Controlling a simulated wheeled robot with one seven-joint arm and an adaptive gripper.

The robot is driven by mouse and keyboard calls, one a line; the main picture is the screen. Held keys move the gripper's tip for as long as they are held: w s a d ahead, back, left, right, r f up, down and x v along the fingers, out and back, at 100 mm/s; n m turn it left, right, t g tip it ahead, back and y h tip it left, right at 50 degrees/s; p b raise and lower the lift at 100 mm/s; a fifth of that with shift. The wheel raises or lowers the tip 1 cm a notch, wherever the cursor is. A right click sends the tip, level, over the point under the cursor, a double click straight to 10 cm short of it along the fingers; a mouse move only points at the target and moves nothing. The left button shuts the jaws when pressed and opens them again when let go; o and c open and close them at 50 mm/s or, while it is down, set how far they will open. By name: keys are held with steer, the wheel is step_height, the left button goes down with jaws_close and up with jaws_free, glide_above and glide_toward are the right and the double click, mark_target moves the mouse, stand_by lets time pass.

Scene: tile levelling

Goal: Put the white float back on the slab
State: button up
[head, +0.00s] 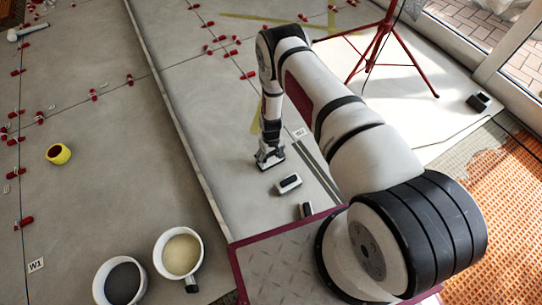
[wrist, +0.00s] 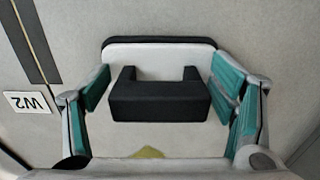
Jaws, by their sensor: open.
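The white float (wrist: 160,58) has a pale plate with a black edge and a black U-shaped handle (wrist: 160,100). In the wrist view it lies between the parted fingers of my gripper (wrist: 165,105), with gaps visible beside the handle. In the head view my gripper (head: 269,158) is low over the grey slab (head: 225,165), and the float is mostly hidden beneath it. My gripper is open. Whether the float touches the slab is hard to tell.
Two white-and-black objects, one nearer (head: 306,210) and one farther (head: 289,184), lie toward me from the gripper. A W2 label (head: 299,132) is to the right. Two buckets, one pale-filled (head: 160,236) and one dark-filled (head: 105,266), stand lower left. A red tripod (head: 380,40) stands behind.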

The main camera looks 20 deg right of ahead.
steer(key=shift+r, duration=0.1)
step_height(320, 180, up, 12)
steer(key=p, duration=0.5)
step_height(320, 180, up, 31)
steer(key=w, duration=0.2)
steer(key=s+a+r+m, duration=0.1)
steer(key=s+r, duration=0.5)
steer(key=r, duration=0.5)
steer(key=s+r, duration=1.3)
steer(key=s, duration=0.1)
steer(key=s+r+m, duration=0.1)
steer(key=s, duration=0.8)
steer(key=s+r, duration=0.2)
steer(key=s, duration=0.8)
steer(key=shift+s+d+r+m, duration=0.3)
steer(key=shift+d+m, duration=0.1)
steer(key=shift+d, duration=0.05)
